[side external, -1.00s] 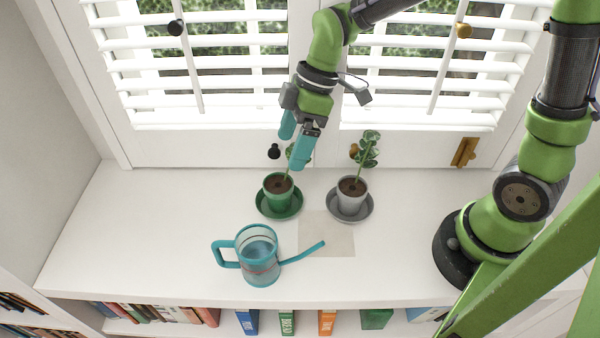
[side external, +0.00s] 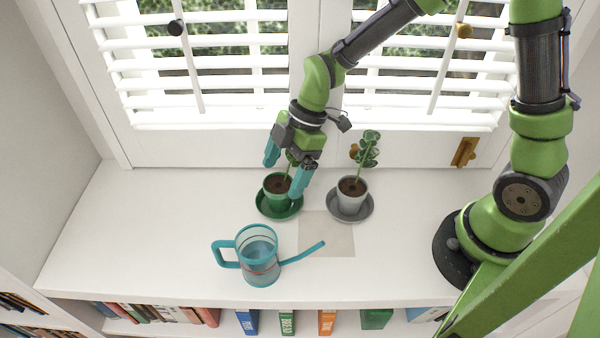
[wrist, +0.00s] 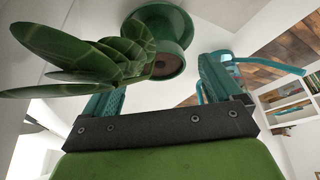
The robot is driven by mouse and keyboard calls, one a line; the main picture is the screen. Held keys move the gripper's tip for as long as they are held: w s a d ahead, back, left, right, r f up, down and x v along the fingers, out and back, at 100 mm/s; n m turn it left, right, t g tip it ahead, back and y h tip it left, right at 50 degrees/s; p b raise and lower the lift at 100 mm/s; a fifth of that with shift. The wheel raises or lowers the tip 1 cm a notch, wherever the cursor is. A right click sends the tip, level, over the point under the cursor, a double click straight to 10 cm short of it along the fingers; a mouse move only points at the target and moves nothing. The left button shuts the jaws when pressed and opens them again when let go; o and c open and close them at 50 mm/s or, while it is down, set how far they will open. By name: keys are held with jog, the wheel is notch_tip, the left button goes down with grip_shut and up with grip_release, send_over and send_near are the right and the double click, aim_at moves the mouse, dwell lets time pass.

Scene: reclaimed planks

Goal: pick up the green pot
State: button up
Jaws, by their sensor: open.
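The green pot (side external: 276,197) stands upright on a green saucer (side external: 279,215) on the white sill, with soil and a leafy plant in it. My gripper (side external: 284,176) is open, its two teal fingers spread on either side of the plant, above and around the pot's upper part. In the side view the fingers and wrist hide most of the plant. In the wrist view the green pot (wrist: 165,27) lies beyond my open fingers (wrist: 155,85), and the plant's large leaves (wrist: 100,55) fill the upper left. I cannot tell whether a finger touches the pot.
A grey pot (side external: 351,198) with a plant stands on a grey saucer close on the right. A teal watering can (side external: 259,262) stands in front, its spout pointing right. A pale square (side external: 327,234) lies on the sill. White shutters (side external: 210,75) rise behind. The sill's left is clear.

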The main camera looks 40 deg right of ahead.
aim_at(276, 187)
jog(key=x, duration=0.4)
jog(key=c, duration=1.4)
jog(key=shift+c, duration=0.2)
jog(key=shift+s+a+r, duration=0.15)
jog(key=shift+r, duration=0.3)
notch_tip(276, 187, up, 11)
jog(key=s+a+r, duration=0.2)
jog(key=s+a, duration=1.1)
jog(key=shift+s+a+r, duration=0.3)
jog(key=shift+s+a, duration=0.1)
